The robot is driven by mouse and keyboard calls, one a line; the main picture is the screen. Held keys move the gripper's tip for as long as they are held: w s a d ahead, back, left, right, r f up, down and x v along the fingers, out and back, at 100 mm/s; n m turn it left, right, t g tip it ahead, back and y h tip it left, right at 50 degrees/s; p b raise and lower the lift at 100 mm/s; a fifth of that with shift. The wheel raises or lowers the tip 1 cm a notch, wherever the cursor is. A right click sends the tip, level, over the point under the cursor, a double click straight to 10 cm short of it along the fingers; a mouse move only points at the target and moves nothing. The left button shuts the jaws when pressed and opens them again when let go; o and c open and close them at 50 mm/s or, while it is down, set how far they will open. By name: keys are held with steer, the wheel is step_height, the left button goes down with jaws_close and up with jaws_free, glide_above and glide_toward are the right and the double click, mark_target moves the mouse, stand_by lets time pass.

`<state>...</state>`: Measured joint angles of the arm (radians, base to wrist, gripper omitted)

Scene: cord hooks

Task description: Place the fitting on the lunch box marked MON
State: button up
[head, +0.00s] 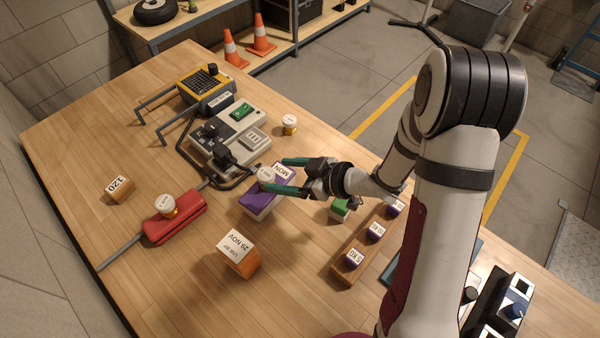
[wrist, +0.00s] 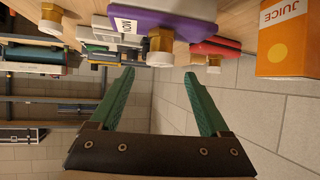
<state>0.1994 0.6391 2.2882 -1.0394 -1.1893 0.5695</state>
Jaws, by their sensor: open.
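The purple lunch box (head: 257,205) lies on the table, with a white MON label (head: 284,172) on its top. It also shows in the wrist view (wrist: 175,24), with the label at its left. A fitting (head: 266,173) with a white cap and gold body stands on the lunch box; it also shows in the wrist view (wrist: 160,40). My gripper (head: 274,174) is open, with green fingers spread to either side of the fitting. In the wrist view my gripper (wrist: 160,74) is empty, and the fitting appears just past its fingertips, apart from both.
A red box (head: 176,223) with a similar white-capped piece (head: 166,205) stands at left. Another such piece (head: 289,123) stands behind. A grey device (head: 205,150) is close behind the lunch box. A juice carton (head: 238,255) is in front, a weight rack (head: 345,270) at right.

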steer(key=d+r+m+t+h, duration=0.1)
steer(key=d+r+m+h, duration=0.4)
steer(key=d, duration=0.4)
steer(key=d+r+m+t+h, duration=0.2)
steer(key=d+r+m+h, duration=0.15)
steer(key=d+h, duration=0.4)
steer(key=s+d+r+m+g, duration=0.2)
steer(key=s+d+m, duration=0.1)
steer(key=s+d, duration=0.15)
steer(key=s+a+m+g+y, duration=0.2)
steer(key=s+a, duration=0.4)
steer(key=s, duration=0.4)
steer(key=s+a+m+g+y, duration=0.1)
steer(key=s+a+m+g, duration=0.3)
steer(key=s+a, duration=0.3)
steer(key=s+g, duration=0.1)
steer(key=s, duration=0.3)
steer(key=shift+r+y, duration=0.3)
steer(key=shift+y, duration=0.05)
